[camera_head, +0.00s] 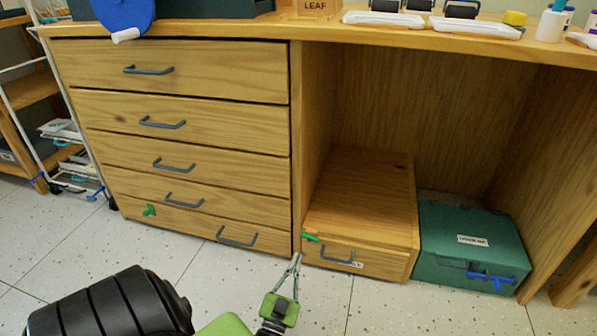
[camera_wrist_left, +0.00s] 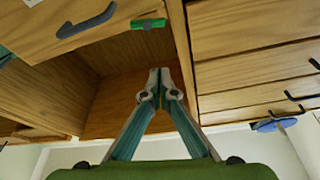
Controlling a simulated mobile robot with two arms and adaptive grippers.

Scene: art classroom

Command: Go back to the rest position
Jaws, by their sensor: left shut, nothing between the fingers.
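My left gripper (camera_head: 296,261) is shut and empty in the head view, pointing up toward the base of the desk. Its closed fingertips also show in the left wrist view (camera_wrist_left: 160,80). In the head view, it is just in front of the post between the drawer stack (camera_head: 190,140) and the low wooden box (camera_head: 362,200). The box's front drawer (camera_head: 335,261) has a dark handle and a green latch (camera_head: 311,237), and looks closed. The gripper appears apart from them. My right gripper is not in view.
A teal case (camera_head: 470,242) with a blue latch stands on the floor to the box's right. A white wheeled rack (camera_head: 68,130) stands at the left. The desktop (camera_head: 300,28) above holds trays and a blue disc (camera_head: 122,12). The speckled floor (camera_head: 420,315) in front is clear.

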